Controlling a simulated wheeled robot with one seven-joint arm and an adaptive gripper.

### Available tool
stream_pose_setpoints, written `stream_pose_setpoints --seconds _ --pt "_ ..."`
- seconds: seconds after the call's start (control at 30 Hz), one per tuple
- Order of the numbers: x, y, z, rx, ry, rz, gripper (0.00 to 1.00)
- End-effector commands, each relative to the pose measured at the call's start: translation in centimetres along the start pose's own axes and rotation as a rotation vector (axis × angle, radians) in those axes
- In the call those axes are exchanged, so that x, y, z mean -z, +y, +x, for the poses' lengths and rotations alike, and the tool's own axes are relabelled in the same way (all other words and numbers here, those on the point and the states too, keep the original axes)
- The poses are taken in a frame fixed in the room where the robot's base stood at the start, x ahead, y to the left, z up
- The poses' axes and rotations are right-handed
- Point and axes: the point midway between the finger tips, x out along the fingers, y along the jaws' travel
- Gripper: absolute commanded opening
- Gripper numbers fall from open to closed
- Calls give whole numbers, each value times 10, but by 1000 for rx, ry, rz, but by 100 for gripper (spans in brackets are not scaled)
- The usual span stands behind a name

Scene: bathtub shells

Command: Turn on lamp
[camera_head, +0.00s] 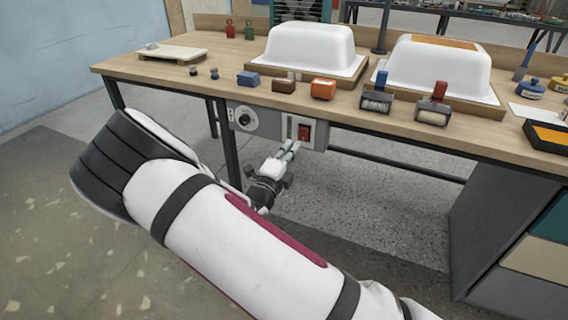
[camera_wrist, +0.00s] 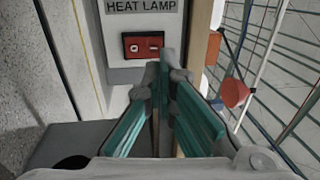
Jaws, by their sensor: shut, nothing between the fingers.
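A grey control panel (camera_head: 270,126) hangs under the front edge of the workbench. A red rocker switch (camera_head: 304,132) sits at its right end and a round dial (camera_head: 244,119) at its left. In the wrist view the red switch (camera_wrist: 143,46) is on a plate labelled "HEAT LAMP" (camera_wrist: 141,7), with a mark on each half. My gripper (camera_head: 293,146) is shut and empty, just below and left of the switch in the head view. In the wrist view my gripper's fingertips (camera_wrist: 163,72) overlap the plate's lower right area; I cannot tell whether they touch it. No lamp is clearly identifiable.
A dark bench leg (camera_head: 229,155) stands left of my gripper. A drawer cabinet (camera_head: 500,220) stands at the right.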

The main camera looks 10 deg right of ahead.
Motion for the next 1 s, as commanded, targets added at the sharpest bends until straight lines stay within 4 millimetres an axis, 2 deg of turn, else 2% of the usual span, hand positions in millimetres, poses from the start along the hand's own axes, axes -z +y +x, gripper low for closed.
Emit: stream_pose_setpoints --seconds 0.03,0.2,0.4,1.0 --pt "1 2 11 1 3 1 0" --pt "1 2 39 1 2 1 0" --pt "0 1 57 0 1 0 0" --pt "0 -3 64 -20 0 0 0"
